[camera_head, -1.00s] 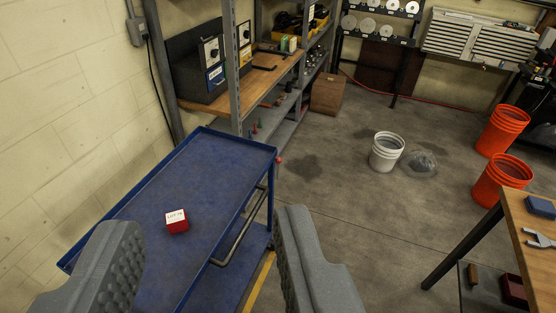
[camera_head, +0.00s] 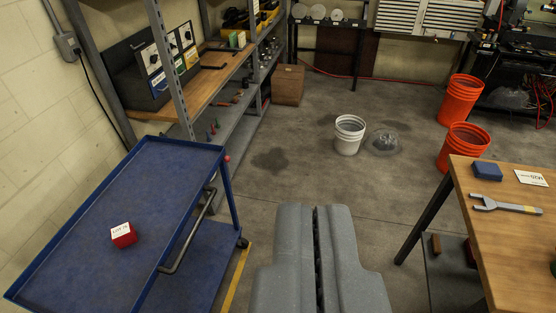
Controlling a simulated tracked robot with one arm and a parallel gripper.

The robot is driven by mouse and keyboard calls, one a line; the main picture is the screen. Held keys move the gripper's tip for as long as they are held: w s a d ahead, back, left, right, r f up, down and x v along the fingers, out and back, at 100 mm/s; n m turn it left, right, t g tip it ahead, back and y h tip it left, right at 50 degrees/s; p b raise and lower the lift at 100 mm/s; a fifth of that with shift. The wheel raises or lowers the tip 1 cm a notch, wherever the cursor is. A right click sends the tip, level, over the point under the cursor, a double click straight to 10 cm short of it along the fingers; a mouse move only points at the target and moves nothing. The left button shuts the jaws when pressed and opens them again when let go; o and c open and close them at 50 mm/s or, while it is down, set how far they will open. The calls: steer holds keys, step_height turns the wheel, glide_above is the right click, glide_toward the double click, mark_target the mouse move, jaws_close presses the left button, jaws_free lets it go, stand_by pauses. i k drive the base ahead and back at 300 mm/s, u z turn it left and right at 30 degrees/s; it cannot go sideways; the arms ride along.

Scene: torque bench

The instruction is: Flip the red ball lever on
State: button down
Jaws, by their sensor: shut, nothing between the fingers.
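A small red ball (camera_head: 227,158) shows just beside the far right corner of the blue cart (camera_head: 170,143). I cannot make out its stem, what it is fixed to, or which way a lever there points. My gripper (camera_head: 316,209) is shut and empty at the bottom middle of the view. In the picture it is to the right of and below the red ball, apart from it.
A red block (camera_head: 123,236) with a white top lies on the cart. A shelf (camera_head: 205,93) with control panels stands behind. A white bucket (camera_head: 348,138), orange buckets (camera_head: 462,100) and a wooden table (camera_head: 515,235) are to the right.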

mark_target(227, 158)
steer(key=z, duration=0.5)
steer(key=i, duration=3.4)
steer(key=u, duration=2.05)
